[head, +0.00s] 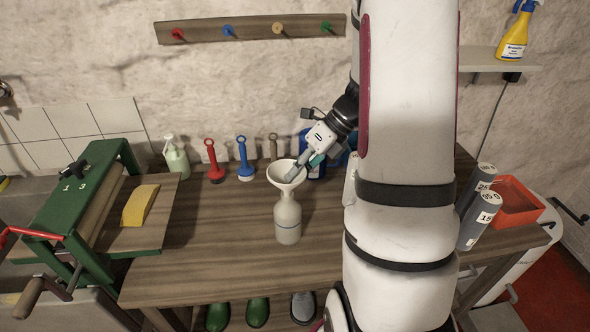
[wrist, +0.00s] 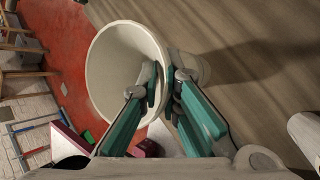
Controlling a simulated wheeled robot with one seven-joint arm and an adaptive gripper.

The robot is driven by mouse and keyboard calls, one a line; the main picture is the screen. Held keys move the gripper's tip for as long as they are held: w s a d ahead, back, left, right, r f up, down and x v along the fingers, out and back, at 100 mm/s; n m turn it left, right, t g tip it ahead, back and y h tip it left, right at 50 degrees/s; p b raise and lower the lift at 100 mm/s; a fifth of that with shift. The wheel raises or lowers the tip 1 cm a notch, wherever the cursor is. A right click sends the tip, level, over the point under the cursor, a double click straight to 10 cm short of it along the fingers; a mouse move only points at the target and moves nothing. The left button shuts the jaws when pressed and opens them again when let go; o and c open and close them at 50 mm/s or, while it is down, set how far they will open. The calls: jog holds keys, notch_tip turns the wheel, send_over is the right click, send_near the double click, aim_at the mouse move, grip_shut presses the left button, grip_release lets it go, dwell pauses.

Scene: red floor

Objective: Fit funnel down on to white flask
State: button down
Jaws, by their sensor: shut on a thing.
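The cream-white funnel (head: 281,179) shows above the white flask (head: 287,219) in the head view, its wide mouth facing up. The flask stands upright on the wooden bench. The funnel's lower part lines up with the flask's neck, but I cannot tell whether it is inside the neck or just in front of or above it. My gripper (head: 298,171) is shut on the right side of the funnel's rim. In the wrist view, the green-and-grey fingers of my gripper (wrist: 162,88) pinch the wall of the funnel (wrist: 112,62), one finger inside and one outside.
Behind on the bench (head: 215,245) stand a pale green pump bottle (head: 177,160), a red-handled tool (head: 213,163) and a blue-handled one (head: 244,160). A green press (head: 75,215) is at left. Grey cylinders (head: 478,220) and an orange tray (head: 515,205) are at right. The bench left of the flask is clear.

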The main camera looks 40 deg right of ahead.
jog(key=shift+f, duration=0.5)
jog(key=c, duration=1.7)
grip_release()
jog(key=shift+d+r, duration=0.1)
jog(key=v, duration=1.1)
jog(key=shift+s+r, duration=0.15)
jog(key=shift+r, duration=0.15)
jog(key=shift+d, duration=0.15)
